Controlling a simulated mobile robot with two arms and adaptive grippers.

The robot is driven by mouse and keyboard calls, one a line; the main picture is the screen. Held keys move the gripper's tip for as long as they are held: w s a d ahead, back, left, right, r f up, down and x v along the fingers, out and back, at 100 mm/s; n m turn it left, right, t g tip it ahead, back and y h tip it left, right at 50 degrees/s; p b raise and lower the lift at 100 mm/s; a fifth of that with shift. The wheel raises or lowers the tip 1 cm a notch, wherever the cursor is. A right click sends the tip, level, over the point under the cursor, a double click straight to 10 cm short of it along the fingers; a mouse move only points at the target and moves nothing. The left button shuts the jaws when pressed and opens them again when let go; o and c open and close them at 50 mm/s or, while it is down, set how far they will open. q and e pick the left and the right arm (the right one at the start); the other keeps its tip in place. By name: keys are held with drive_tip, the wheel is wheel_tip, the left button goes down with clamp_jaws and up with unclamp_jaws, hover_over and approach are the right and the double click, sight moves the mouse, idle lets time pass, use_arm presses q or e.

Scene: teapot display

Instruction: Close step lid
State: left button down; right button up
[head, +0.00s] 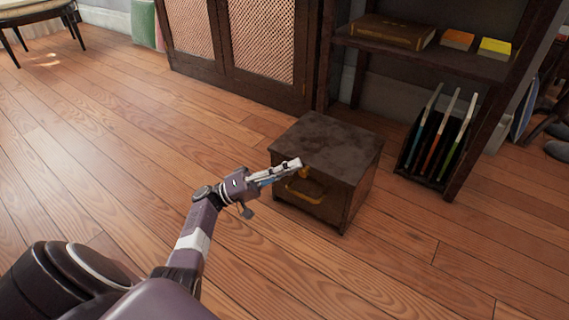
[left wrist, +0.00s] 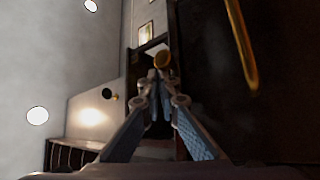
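The step is a dark brown wooden box (head: 322,212) on the floor, in the middle right of the head view. Its flat dark lid (head: 330,145) lies level on top, with no gap that I can make out. A curved brass handle (head: 304,192) is on its front; a brass bar (left wrist: 241,42) and a round brass knob (left wrist: 162,60) show in the left wrist view. My left gripper (head: 294,165) is at the front upper edge of the box, with fingertips together and nothing visible between them. I cannot tell whether it touches the box. My right gripper is in neither view.
A shelf unit (head: 425,55) with books and a dark rack (head: 436,150) of thin upright items stands behind and right of the box. A lattice-door cabinet (head: 240,78) is behind it. The wooden floor (head: 110,150) to the left is clear.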

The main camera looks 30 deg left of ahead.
use_arm(q)
drive_tip(key=v, duration=1.2)
